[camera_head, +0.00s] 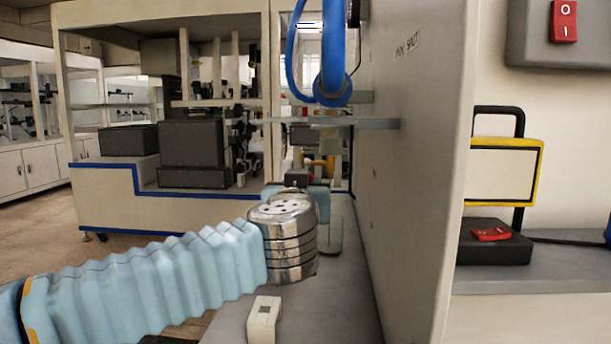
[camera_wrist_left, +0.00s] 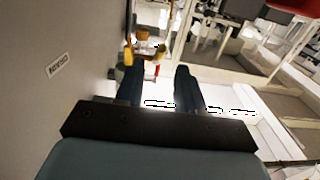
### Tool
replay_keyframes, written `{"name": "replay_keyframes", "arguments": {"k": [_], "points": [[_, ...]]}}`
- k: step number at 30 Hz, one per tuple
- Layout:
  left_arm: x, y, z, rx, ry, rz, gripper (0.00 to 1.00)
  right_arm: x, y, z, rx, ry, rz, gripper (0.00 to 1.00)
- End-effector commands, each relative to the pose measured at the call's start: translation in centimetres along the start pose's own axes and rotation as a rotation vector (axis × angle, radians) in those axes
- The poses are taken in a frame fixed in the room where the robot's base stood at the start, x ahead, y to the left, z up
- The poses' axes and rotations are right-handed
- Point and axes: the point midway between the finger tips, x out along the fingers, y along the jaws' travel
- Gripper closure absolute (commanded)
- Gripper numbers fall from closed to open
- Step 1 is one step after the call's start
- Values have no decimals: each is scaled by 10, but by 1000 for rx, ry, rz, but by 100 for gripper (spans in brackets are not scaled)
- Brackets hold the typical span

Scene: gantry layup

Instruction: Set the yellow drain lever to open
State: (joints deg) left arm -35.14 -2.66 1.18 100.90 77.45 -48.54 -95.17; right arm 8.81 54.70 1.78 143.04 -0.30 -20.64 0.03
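The yellow lever (camera_wrist_left: 128,53) shows in the left wrist view, beside the grey panel and just past the tip of my left finger. Brass-coloured fittings and a small red part sit close to it. My left gripper (camera_wrist_left: 160,78) is open, its two dark fingers apart with nothing visible between them. I cannot tell whether a finger touches the lever. In the head view, my left wrist hides the fingers, and a yellowish fitting (camera_head: 318,168) shows beyond it; the lever's setting cannot be made out. My right gripper is not in view.
A tall grey panel (camera_head: 408,150) with a small label stands close on the right of my left arm. A blue hose (camera_head: 333,60) hangs above. A small white block (camera_head: 264,318) stands on the grey surface below. A red switch (camera_head: 491,234) is right of the panel.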

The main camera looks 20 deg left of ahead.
Motion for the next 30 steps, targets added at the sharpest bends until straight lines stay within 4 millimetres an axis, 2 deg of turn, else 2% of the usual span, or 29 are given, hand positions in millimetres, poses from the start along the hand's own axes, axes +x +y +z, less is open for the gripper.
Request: {"name": "replay_keyframes", "arguments": {"k": [3,9,15,22,30], "points": [[28,0,0,0,-1,-1,62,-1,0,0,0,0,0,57],[61,0,0,0,0,-1,62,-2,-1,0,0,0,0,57],[73,0,-1,-1,1,0,62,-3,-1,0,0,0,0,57],[73,0,0,-1,1,0,62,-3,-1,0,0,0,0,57],[73,0,0,-1,1,0,100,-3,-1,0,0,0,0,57]]}}
